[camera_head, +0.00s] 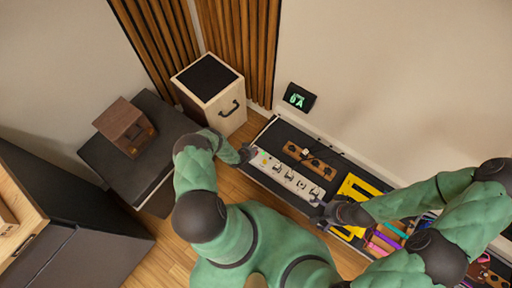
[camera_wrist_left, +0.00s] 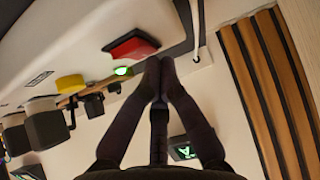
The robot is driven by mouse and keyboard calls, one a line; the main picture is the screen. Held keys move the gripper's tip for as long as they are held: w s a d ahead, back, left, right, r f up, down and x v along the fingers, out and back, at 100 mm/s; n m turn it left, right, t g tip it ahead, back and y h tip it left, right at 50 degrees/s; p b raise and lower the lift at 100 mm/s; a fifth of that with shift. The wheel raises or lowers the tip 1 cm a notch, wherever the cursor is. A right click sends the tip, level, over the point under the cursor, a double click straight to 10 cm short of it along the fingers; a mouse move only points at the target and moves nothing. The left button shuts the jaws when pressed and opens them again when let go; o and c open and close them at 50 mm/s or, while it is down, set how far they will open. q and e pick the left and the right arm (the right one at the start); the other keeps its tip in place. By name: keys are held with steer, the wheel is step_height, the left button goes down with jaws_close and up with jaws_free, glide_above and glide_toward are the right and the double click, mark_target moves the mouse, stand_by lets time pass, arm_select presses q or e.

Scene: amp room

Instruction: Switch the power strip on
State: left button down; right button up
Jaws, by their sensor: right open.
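The power strip (camera_head: 290,178) is a long pale bar with several sockets, lying on a dark bench top. In the left wrist view the strip (camera_wrist_left: 60,45) shows a red rocker switch (camera_wrist_left: 132,46), a yellow part (camera_wrist_left: 70,83) and dark plugs. A small green glow shows close to the switch. My left gripper (camera_head: 247,154) is at the strip's left end. In the wrist view its fingertips (camera_wrist_left: 160,65) meet, empty, just beside the red switch; contact cannot be told. My right gripper (camera_head: 322,212) is open near the strip's right end.
A brown wooden strip with dark knobs (camera_head: 313,160) lies behind the power strip. A yellow frame (camera_head: 357,190) and colourful items are to the right. A green-lit display (camera_head: 299,98) is at the wall. A wooden speaker box (camera_head: 228,115) stands left of the bench.

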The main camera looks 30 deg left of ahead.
arm_select(q)
steer(key=shift+s+d+r, duration=0.15)
steer(key=shift+s, duration=1.1)
arm_select(e)
steer(key=shift+s+r, duration=0.1)
steer(key=shift+s, duration=0.4)
